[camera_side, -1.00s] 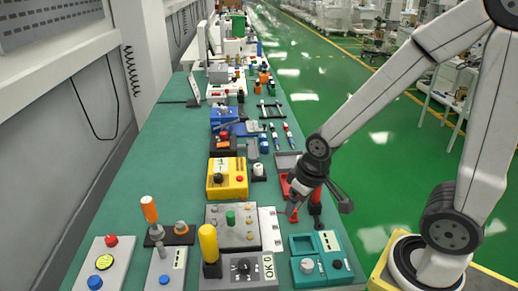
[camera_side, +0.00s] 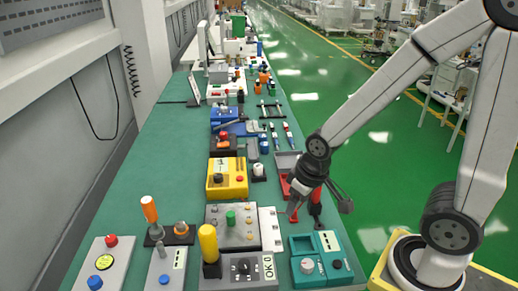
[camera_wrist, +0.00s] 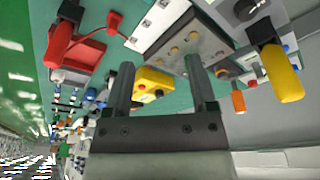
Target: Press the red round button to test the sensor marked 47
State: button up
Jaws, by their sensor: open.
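My gripper (camera_side: 305,190) hangs over the right part of the green bench in the side view. In the wrist view its two dark fingers (camera_wrist: 162,85) stand apart with nothing between them. No number 47 is readable, so I cannot tell which button it belongs to. A red round button (camera_side: 111,240) tops a grey box (camera_side: 103,268) at the front left, well away from my gripper. A yellow box (camera_side: 227,190) left of my gripper has a dark knob and a small red part; it also shows between the fingers in the wrist view (camera_wrist: 155,80).
A grey panel (camera_side: 231,240) with a green knob, an upright yellow handle (camera_side: 208,243) and a teal box (camera_side: 305,246) stand near the front. Red parts (camera_wrist: 75,50) lie close to my gripper. Several devices line the bench farther back; its left strip is mostly clear.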

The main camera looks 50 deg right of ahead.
grip_shut()
dwell(1.5)
